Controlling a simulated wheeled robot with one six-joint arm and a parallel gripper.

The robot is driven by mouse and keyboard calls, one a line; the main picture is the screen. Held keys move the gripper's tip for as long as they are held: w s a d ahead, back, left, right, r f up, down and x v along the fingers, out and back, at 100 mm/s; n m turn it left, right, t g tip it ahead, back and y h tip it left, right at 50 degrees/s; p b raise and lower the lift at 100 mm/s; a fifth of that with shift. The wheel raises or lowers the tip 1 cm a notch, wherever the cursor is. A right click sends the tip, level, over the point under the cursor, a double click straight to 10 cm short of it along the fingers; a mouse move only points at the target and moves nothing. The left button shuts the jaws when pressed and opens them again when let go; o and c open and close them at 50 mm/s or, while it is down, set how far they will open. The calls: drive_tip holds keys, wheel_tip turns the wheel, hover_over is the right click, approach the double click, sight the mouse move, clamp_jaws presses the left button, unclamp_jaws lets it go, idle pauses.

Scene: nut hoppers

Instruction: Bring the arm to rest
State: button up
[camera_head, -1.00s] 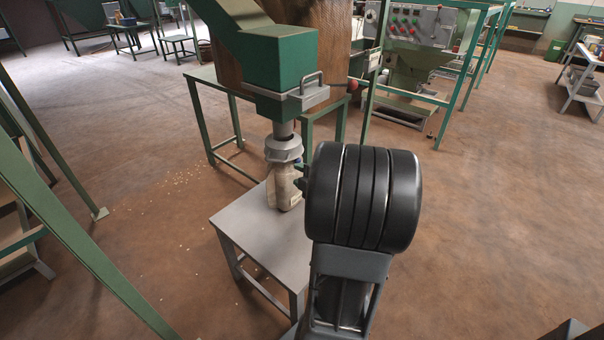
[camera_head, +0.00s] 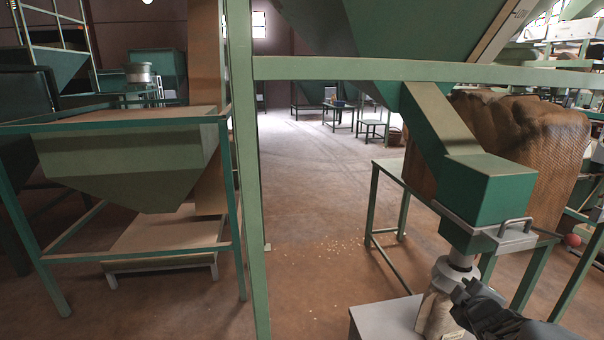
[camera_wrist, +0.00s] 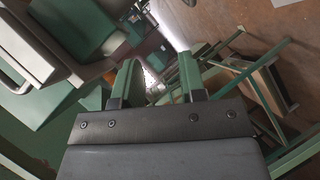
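My gripper (camera_head: 465,292) shows at the lower right of the head view, in front of the upper part of the bag. In the wrist view its two fingers (camera_wrist: 157,78) stand apart with nothing held between them. A beige bag (camera_head: 436,316) stands upright on a grey stand (camera_head: 380,318), under the round spout (camera_head: 458,266) of a green hopper chute (camera_head: 488,193). The head view does not show clearly whether the gripper touches the bag. Part of my dark arm runs off the lower right edge.
A metal handle (camera_head: 512,226) juts from the chute's outlet, close above my gripper. A green post (camera_head: 246,180) and crossbeam cross the near view. Another green hopper (camera_head: 125,165) stands at left. Scattered bits lie on the open floor (camera_head: 325,262).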

drive_tip(key=s+a+r+m+g+p, duration=0.35)
drive_tip(key=a+r+m+p, duration=0.25)
drive_tip(key=a+r+p, duration=0.5)
drive_tip(key=s+a+r+m+g+y+p, duration=0.3)
drive_tip(key=s+a, duration=0.6)
drive_tip(key=a, duration=0.3)
wheel_tip(320, 180, up, 3)
drive_tip(key=g+y+p, duration=0.1)
drive_tip(key=g, duration=0.1)
drive_tip(key=shift+a+r+g+p, duration=0.15)
drive_tip(key=shift+g+p, duration=0.2)
